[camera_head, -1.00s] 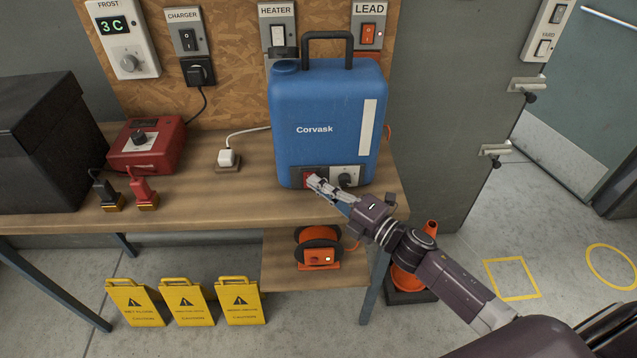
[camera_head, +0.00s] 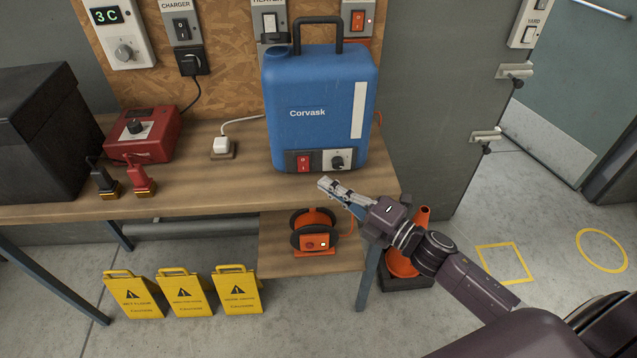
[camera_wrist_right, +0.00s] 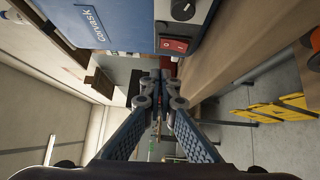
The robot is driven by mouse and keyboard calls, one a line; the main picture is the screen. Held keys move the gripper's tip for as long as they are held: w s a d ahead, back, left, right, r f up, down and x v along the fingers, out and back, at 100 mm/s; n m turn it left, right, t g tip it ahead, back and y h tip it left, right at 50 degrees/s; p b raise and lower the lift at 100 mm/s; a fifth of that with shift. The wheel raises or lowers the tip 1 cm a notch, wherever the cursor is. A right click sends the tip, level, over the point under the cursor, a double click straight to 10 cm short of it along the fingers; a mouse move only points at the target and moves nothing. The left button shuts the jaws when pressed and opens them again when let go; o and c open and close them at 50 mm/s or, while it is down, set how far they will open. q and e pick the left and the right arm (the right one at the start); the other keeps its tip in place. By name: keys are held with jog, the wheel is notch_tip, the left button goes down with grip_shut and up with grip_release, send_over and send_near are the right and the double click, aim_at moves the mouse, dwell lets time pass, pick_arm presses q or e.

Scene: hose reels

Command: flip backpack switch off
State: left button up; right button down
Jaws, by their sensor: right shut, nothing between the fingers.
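The blue Corvask backpack unit (camera_head: 310,110) stands upright on the wooden bench. Its red rocker switch (camera_head: 304,162) is low on the front, to the left of a black knob (camera_head: 337,162). The switch also shows in the right wrist view (camera_wrist_right: 174,45), with the knob above it in that picture. My right gripper (camera_head: 324,183) is shut and empty, in front of and slightly below the switch, apart from it. Its fingertips meet in the right wrist view (camera_wrist_right: 160,76). The switch is uncovered, but I cannot tell for sure which side is pressed in. My left gripper is out of view.
On the bench (camera_head: 200,200) are a red box (camera_head: 145,140), two plugs and a black case (camera_head: 45,130). Wall switches line the board behind. An orange reel (camera_head: 314,238) sits on the lower shelf. Yellow signs (camera_head: 185,292) and a cone (camera_head: 418,245) stand on the floor.

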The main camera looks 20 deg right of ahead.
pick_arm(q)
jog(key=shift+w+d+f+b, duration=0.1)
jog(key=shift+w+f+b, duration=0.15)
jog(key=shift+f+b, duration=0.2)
pick_arm(e)
jog(key=v, duration=0.3)
jog(key=r+v, duration=0.1)
jog(key=v, duration=0.1)
jog(key=shift+s+a, duration=0.1)
jog(key=shift+s, duration=0.2)
